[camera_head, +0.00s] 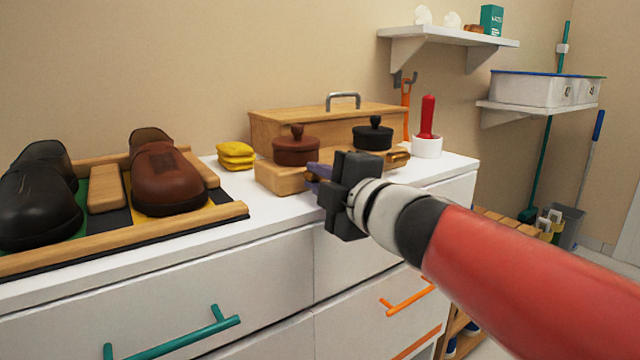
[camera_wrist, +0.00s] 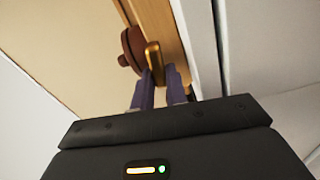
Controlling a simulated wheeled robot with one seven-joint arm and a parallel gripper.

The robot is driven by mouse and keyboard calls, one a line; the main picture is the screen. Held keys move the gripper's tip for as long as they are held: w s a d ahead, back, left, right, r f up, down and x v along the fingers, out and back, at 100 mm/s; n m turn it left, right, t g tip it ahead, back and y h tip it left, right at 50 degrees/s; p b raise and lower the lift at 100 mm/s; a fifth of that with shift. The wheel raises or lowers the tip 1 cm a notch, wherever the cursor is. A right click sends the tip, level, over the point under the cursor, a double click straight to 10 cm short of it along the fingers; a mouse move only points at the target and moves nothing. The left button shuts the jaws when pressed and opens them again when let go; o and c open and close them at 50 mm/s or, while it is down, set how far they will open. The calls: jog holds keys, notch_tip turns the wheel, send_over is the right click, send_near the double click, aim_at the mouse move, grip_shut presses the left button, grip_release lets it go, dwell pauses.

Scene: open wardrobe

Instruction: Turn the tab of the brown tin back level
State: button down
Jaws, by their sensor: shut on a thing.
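The brown tin (camera_head: 296,151), round with a knobbed lid, sits on the left of a wooden block on the white dresser. In the wrist view the tin (camera_wrist: 132,49) shows at the top beside the block. A brass-coloured tab (camera_wrist: 153,57) stands out just beside it. My gripper (camera_head: 314,173) is at the block's front, just right of the tin. In the wrist view its purple fingers (camera_wrist: 159,77) are shut on the tab's near end. In the head view the tab is hidden by my gripper. I cannot tell how far it is turned.
A black tin (camera_head: 372,135) stands on the block's right, behind my gripper. A wooden box (camera_head: 262,128) stands behind. Yellow sponges (camera_head: 236,155) and a shoe tray (camera_head: 215,217) lie left. A red-handled brush (camera_head: 427,120) stands in a white holder at right.

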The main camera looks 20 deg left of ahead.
jog(key=shift+f+n+b, duration=0.2)
jog(key=shift+n+b, duration=0.1)
jog(key=shift+n, duration=0.5)
jog(key=c, duration=1.4)
grip_release()
jog(key=p+v, duration=0.1)
jog(key=v, duration=0.7)
jog(key=shift+r, duration=0.1)
